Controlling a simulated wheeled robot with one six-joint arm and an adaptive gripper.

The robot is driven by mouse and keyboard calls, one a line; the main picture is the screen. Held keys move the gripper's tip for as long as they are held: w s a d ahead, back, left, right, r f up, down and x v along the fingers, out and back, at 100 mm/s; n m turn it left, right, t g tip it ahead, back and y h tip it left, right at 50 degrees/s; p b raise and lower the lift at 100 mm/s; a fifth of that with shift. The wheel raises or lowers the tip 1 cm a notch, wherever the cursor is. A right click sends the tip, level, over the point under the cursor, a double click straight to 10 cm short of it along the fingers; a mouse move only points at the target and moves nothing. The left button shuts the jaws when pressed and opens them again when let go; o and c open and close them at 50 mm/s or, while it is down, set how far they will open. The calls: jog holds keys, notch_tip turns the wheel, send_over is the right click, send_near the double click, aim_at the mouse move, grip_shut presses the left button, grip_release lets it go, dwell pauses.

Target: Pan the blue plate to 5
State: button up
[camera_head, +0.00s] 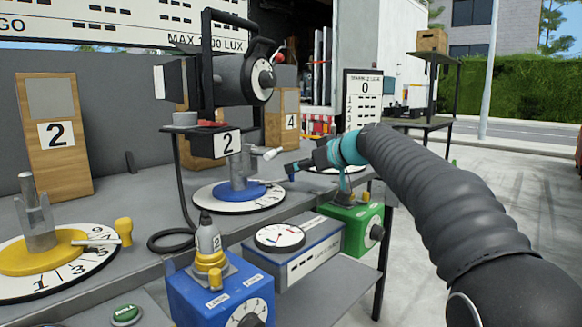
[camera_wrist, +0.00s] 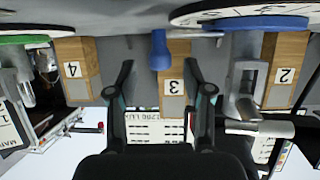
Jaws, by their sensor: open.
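The blue plate (camera_head: 236,194) lies on a white numbered dial (camera_head: 215,202) on the grey bench, with a grey post (camera_head: 237,172) on it. Its numbers are too small to read. My gripper (camera_head: 291,170) is at the right of this dial, partly merged with the plate's handle. In the upside-down wrist view, a blue knob (camera_wrist: 160,52) shows between the fingers of my open gripper (camera_wrist: 159,65), with clear gaps on both sides. Part of the blue plate (camera_wrist: 242,23) shows at the top right. I cannot tell whether a finger touches the knob.
Blue (camera_head: 210,295) and green (camera_head: 350,228) boxes stand in front. A white lever (camera_head: 272,153) sticks out from the post.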

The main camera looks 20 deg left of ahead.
aim_at(292, 177)
jog(key=shift+x, duration=1.8)
grip_shut()
